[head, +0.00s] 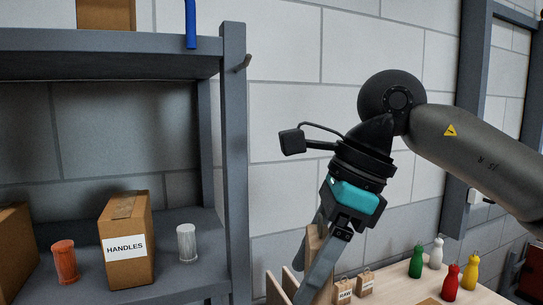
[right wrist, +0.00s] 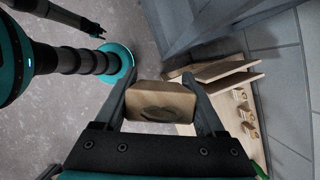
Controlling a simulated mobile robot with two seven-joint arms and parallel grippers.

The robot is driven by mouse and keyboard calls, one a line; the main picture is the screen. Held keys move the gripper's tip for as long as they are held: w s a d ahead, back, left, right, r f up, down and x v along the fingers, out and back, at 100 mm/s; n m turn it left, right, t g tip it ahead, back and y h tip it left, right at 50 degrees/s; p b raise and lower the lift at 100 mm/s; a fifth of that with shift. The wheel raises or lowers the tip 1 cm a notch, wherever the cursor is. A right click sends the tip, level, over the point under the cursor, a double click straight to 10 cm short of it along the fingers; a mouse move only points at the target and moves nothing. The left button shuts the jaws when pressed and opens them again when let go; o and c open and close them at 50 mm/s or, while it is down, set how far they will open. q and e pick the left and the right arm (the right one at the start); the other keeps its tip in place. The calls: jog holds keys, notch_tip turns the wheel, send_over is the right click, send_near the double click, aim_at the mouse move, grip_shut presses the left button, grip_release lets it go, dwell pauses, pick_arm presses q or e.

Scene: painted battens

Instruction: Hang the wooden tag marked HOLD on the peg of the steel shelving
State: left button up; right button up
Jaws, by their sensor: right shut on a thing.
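The steel shelving (head: 236,160) stands at the left in the head view. Its short peg (head: 243,63) sticks out near the top of the front post and is bare. My right gripper (head: 316,256) points down over the bench, right of the post and well below the peg. It is shut on a tan wooden piece (head: 312,243), which also shows between the fingers in the right wrist view (right wrist: 160,100). A dark curved mark shows on it, but I cannot read HOLD there. Its lower part is hidden in the head view.
Small wooden tags (head: 365,284) stand on the bench (head: 405,290), beside upright boards (right wrist: 225,72). Green, white, red (head: 450,282) and yellow bottles stand to the right. The shelf holds a HANDLES box (head: 127,235) and orange and clear jars. The wall beside the peg is clear.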

aim_at(243, 111)
jog(key=s+a+r+m+t+h+p, duration=0.1)
jog(key=s+a+r+m+t+p, duration=0.15)
jog(key=r+m, duration=0.5)
jog(key=s+a+r+m+t+h+p, duration=0.1)
jog(key=a+r+m+h+p, duration=0.2)
jog(key=r, duration=0.8)
jog(key=shift+w+a+m+y+p, duration=0.15)
jog(key=shift+w+a+m+p, duration=0.2)
jog(key=shift+w+p, duration=0.8)
jog(key=shift+w+a+m+y+p, duration=0.1)
jog(key=shift+w+a+m+p, duration=0.25)
jog(key=shift+w+p, duration=0.75)
jog(key=shift+w+a+m+y+p, duration=0.2)
jog(key=shift+w+m+p, duration=0.4)
jog(key=shift+w, duration=1)
jog(key=shift+w+a+f, duration=0.25)
jog(key=shift+w+f, duration=0.2)
jog(key=shift+w, duration=0.2)
jog(key=o, duration=1.3)
jog(key=shift+o, duration=0.2)
jog(key=shift+f, duration=0.1)
